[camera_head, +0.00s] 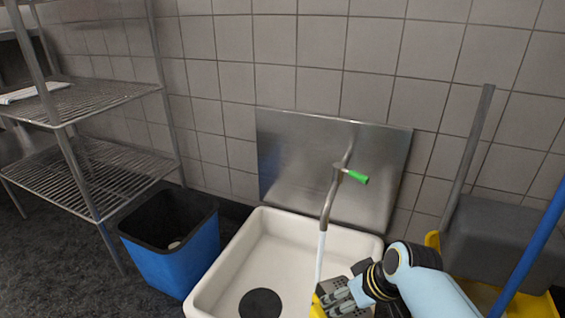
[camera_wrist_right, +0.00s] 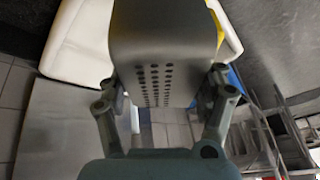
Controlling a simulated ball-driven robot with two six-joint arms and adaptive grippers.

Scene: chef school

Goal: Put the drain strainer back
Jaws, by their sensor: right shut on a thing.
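My right gripper (camera_head: 338,298) reaches in from the lower right, over the right front part of the white sink (camera_head: 283,222). It is shut on the drain strainer (camera_head: 358,272), a dark grey piece with rows of small holes, partly hidden by the fingers. In the right wrist view the strainer (camera_wrist_right: 155,45) sits between the two fingers of the gripper (camera_wrist_right: 165,95), its perforated face toward the camera. The dark round drain opening (camera_head: 261,303) is in the sink floor, left of the gripper and apart from it. My left gripper is not in view.
A faucet with a green handle (camera_head: 356,177) stands over the sink, with a pale stream below its spout. A blue bin (camera_head: 178,262) and a wire shelf (camera_head: 105,180) are at left. A yellow and grey mop bucket (camera_head: 500,240) is at right. A steel splash plate (camera_head: 290,150) stands behind.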

